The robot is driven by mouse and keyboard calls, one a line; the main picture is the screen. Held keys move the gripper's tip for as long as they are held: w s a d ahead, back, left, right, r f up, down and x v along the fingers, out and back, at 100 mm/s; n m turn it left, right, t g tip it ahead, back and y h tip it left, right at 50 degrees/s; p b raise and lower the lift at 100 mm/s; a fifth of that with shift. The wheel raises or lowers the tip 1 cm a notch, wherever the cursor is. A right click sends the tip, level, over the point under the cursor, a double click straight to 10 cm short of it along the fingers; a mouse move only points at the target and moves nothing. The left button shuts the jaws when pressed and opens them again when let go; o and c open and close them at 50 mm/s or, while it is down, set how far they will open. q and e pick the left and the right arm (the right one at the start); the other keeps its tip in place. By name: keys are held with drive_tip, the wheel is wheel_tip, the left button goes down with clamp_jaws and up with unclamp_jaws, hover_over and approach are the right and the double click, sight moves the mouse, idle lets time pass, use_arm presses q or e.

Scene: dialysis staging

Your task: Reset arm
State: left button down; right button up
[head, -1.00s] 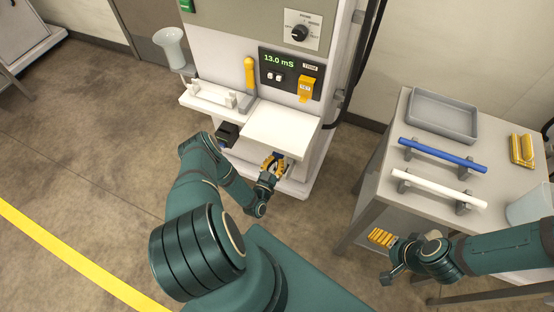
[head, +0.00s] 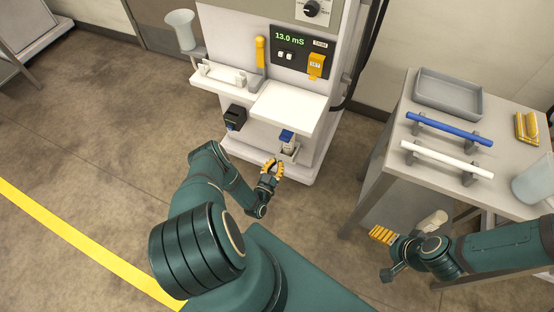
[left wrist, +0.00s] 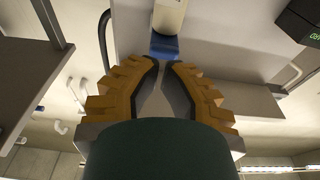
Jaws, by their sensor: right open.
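In the head view my left gripper (head: 272,169) is in front of the white dialysis machine (head: 335,70), low down, with its yellow fingers apart and nothing between them. A blue-topped fitting (head: 287,135) stands on the machine's low ledge, just beyond the fingertips and apart from them. In the left wrist view the two fingers (left wrist: 164,68) have a narrow gap at their tips. The blue part (left wrist: 164,47) shows beyond that gap. My right gripper (head: 381,236) is open and empty, left of the steel table's legs.
The steel table (head: 505,190) at right carries a grey tray (head: 448,93), a blue bar (head: 449,129), a white bar (head: 446,160), yellow pieces (head: 526,127) and a clear container (head: 534,180). The machine's white shelf (head: 288,108) juts out above the blue-topped fitting. Floor at left is clear.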

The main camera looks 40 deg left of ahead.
use_arm(q)
drive_tip(key=shift+s+f, duration=0.15)
drive_tip(key=shift+d, duration=0.1)
drive_tip(key=w+d+r+g+h, duration=0.3)
drive_tip(key=w+d+r+h, duration=0.15)
drive_tip(key=w, duration=0.25)
drive_tip(key=d+r+m+g+h, duration=0.15)
drive_tip(key=d+r+g, duration=0.4)
drive_tip(key=d, duration=0.55)
drive_tip(key=s+d+r+g+h, duration=0.1)
drive_tip(key=s+d+r+g, duration=0.3)
drive_tip(key=s, duration=0.5)
drive_tip(key=s+d+r+g+h, duration=0.1)
drive_tip(key=s+d+r+g, duration=0.4)
drive_tip(key=s, duration=0.5)
wheel_tip(320, 180, up, 2)
drive_tip(key=shift+d+r, duration=0.25)
drive_tip(key=shift+d, duration=0.25)
drive_tip(key=shift+n, duration=0.25)
